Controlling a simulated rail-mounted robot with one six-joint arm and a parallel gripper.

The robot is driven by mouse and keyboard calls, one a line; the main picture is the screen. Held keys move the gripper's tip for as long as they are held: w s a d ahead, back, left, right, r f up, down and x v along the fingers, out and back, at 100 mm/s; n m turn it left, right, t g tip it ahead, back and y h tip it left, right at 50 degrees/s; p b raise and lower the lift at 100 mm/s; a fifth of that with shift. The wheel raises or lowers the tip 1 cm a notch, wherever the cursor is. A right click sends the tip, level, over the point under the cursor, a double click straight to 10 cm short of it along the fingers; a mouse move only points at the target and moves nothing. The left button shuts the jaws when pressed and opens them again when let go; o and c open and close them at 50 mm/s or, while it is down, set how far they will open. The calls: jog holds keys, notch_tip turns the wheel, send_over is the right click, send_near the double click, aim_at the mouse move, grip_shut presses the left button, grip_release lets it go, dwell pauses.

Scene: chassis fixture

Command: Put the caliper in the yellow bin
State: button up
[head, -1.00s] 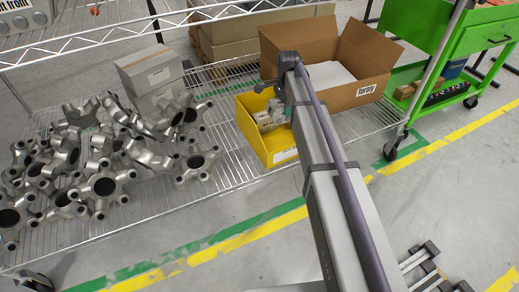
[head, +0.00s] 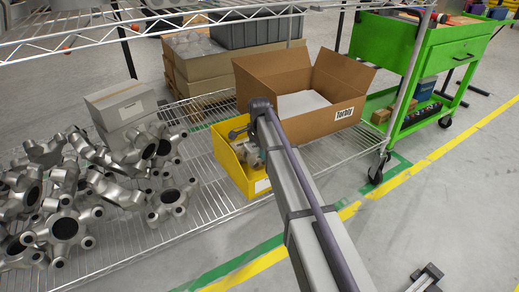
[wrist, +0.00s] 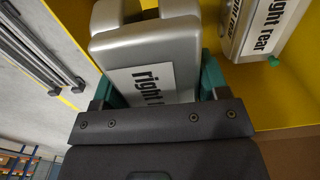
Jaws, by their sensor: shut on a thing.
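The caliper (wrist: 150,42) is a silver-grey block with a white label reading "right"; the rest of the label is hidden. In the wrist view my gripper (wrist: 158,88) is shut on it, with a teal finger on each side. The yellow bin (wrist: 290,90) surrounds much of this view, so the gripper and caliper are at or inside it; I cannot tell whether the caliper touches its floor. In the head view the yellow bin (head: 228,165) stands on the wire shelf, and my arm hides most of the gripper there.
Another silver part (wrist: 262,25) labelled "right rear" lies in the bin beside the held caliper. An open cardboard box (head: 325,117) stands right behind the bin. Grey boxes (head: 120,105) and a heap of metal castings (head: 65,228) are to the left. A green cart (head: 385,40) stands at right.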

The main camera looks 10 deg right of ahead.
jog(key=shift+f+b, duration=0.45)
jog(key=shift+f, duration=0.65)
jog(key=shift+f, duration=0.25)
jog(key=o, duration=1.7)
jog(key=shift+r, duration=0.15)
notch_tip(320, 180, up, 13)
jog(key=p, duration=1.3)
jog(key=shift+r, duration=0.15)
jog(key=shift+s, duration=0.25)
jog(key=s+n, duration=1.4)
jog(key=s, duration=1.7)
notch_tip(320, 180, up, 37)
jog(key=p, duration=3.6)
jog(key=shift+f+p, duration=0.2)
jog(key=shift+p, duration=0.15)
